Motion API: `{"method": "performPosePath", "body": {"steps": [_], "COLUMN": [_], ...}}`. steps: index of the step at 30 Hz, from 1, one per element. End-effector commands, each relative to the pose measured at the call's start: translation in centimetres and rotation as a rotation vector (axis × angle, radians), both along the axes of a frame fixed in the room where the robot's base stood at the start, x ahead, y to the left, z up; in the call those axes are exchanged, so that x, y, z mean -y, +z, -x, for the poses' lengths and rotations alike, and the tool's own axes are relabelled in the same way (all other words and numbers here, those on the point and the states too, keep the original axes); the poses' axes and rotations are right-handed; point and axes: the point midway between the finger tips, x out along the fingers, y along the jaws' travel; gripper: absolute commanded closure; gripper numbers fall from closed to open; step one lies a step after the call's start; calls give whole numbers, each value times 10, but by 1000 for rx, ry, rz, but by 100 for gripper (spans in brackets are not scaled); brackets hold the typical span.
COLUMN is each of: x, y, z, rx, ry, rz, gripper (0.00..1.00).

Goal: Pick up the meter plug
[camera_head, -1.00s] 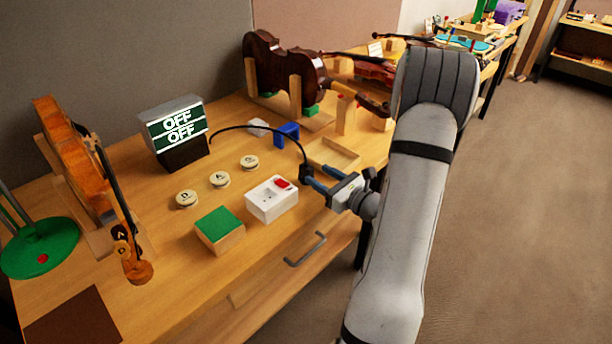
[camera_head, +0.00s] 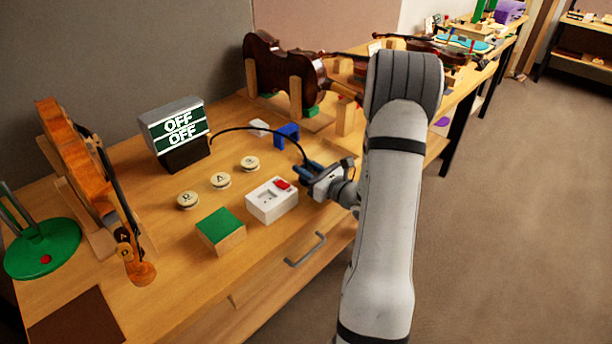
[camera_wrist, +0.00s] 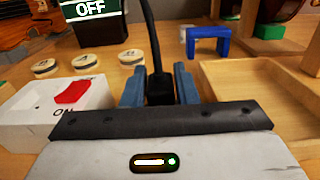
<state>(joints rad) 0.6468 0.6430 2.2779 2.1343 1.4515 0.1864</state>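The meter plug is a small black block (camera_wrist: 160,88) on the end of a black cable. In the wrist view it fills the space between the two blue fingers of my gripper (camera_wrist: 160,82), with hardly any gap on either side. In the head view my gripper (camera_head: 308,172) is low over the bench, just right of the white socket box, and it mostly hides the plug. The black cable (camera_head: 255,128) arches from behind the meter (camera_head: 178,132), whose display reads OFF twice, down to my gripper.
The white box (camera_head: 271,200) with a red switch is close to the left of my gripper. A shallow wooden tray (camera_wrist: 255,90) is close on the right, and a blue bracket (camera_head: 287,134) stands behind. Round labelled discs (camera_head: 221,181) and a green-topped block (camera_head: 221,231) lie farther left.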

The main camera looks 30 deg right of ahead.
Motion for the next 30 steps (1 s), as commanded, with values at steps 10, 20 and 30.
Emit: {"method": "performPosePath", "body": {"steps": [10, 20, 30], "x": [0, 1, 1], "y": [0, 9, 65], "z": [0, 0, 0], "rx": [0, 1, 5], "ry": [-1, -1, -2], "rz": [0, 2, 5], "gripper": [97, 97, 97]}}
